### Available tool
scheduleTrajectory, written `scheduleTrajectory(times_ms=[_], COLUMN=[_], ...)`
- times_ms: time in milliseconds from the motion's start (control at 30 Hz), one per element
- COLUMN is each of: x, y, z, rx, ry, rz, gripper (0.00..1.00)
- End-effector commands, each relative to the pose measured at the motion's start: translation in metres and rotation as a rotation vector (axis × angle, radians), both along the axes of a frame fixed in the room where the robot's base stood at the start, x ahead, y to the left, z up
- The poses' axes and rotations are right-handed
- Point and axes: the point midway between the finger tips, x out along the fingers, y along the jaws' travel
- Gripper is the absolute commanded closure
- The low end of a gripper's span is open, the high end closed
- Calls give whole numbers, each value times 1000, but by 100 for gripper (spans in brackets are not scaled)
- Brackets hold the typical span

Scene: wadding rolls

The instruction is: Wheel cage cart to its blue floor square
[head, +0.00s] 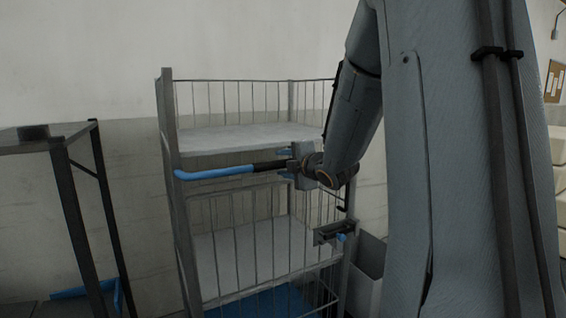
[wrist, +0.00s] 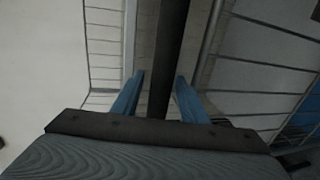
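The cage cart (head: 225,138) stands against the wall in the middle of the head view, with grey shelves and wire sides. Its blue push handle (head: 215,173) has a dark grip section at the right. My gripper (head: 285,164) is at that dark section, with its blue fingers above and below it. In the wrist view the dark bar (wrist: 168,50) runs between the two fingers (wrist: 158,76), with a visible gap at the left finger. A blue surface (head: 265,301) shows low through the cage; I cannot tell whether it is the floor square or the cart's deck.
A dark-framed table (head: 62,140) stands close to the cart's left, with a blue bar-like item (head: 80,292) low behind its leg. A grey bin (head: 367,270) stands right of the cart. The wall is close behind. My arm hides much of the right side.

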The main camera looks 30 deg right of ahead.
Motion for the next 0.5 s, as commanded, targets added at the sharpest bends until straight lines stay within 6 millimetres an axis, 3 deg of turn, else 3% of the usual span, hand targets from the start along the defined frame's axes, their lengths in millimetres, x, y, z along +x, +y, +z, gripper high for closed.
scheduleTrajectory(times_ms=[200,500], x=[16,17], y=[0,-2], z=[-3,-4], rx=[0,0], ry=[0,0], rz=[-2,-4], gripper=[60,60])
